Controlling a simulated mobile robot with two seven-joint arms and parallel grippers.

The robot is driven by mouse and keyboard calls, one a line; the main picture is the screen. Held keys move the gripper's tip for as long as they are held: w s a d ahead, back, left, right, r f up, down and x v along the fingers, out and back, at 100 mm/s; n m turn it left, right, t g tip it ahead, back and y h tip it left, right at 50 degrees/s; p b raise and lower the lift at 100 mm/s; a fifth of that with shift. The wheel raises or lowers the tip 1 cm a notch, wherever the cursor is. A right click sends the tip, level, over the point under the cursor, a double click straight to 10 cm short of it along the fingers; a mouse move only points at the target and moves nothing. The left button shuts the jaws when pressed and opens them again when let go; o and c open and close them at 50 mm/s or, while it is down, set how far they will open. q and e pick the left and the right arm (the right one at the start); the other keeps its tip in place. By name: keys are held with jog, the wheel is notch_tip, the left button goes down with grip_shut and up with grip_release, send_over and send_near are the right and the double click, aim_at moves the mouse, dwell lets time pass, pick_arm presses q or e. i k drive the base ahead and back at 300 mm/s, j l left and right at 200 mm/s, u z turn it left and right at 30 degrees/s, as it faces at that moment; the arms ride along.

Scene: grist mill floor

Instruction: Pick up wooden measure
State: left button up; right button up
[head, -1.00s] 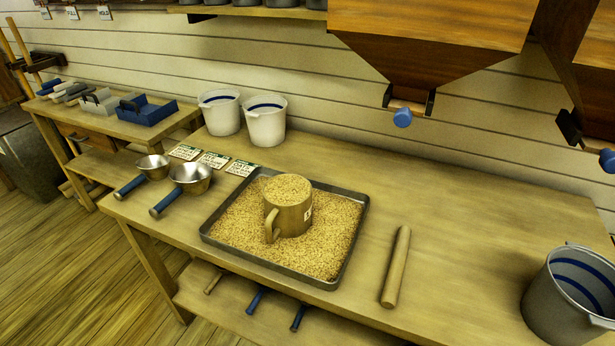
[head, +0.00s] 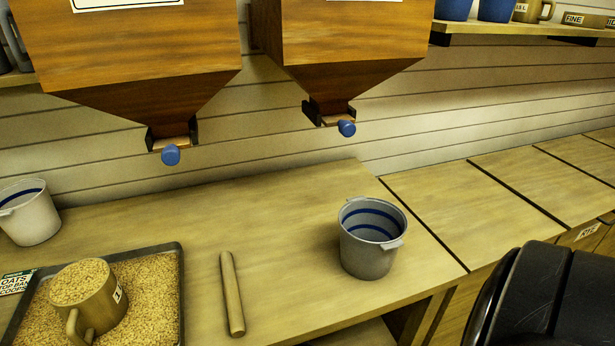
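The wooden measure (head: 97,304) is a mug-like wooden cup with a handle, heaped with grain. It stands upright in a grain-filled metal tray (head: 176,277) at the lower left of the head view. Its handle faces the front, and a white label shows on its right side. Neither of my grippers shows in the head view.
A wooden rolling stick (head: 232,294) lies right of the tray. A grey bucket with blue bands (head: 368,254) stands farther right, and a white bucket (head: 31,219) at far left. Two wooden hoppers with blue knobs (head: 171,155) hang above. A black object (head: 540,300) fills the lower right corner.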

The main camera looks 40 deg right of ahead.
aim_at(86, 293)
jog(key=k+z, duration=0.1)
jog(key=z, duration=1.7)
jog(key=u, duration=1.9)
jog(key=i+l+z, duration=0.1)
jog(key=i+z, duration=0.15)
jog(key=i, duration=0.2)
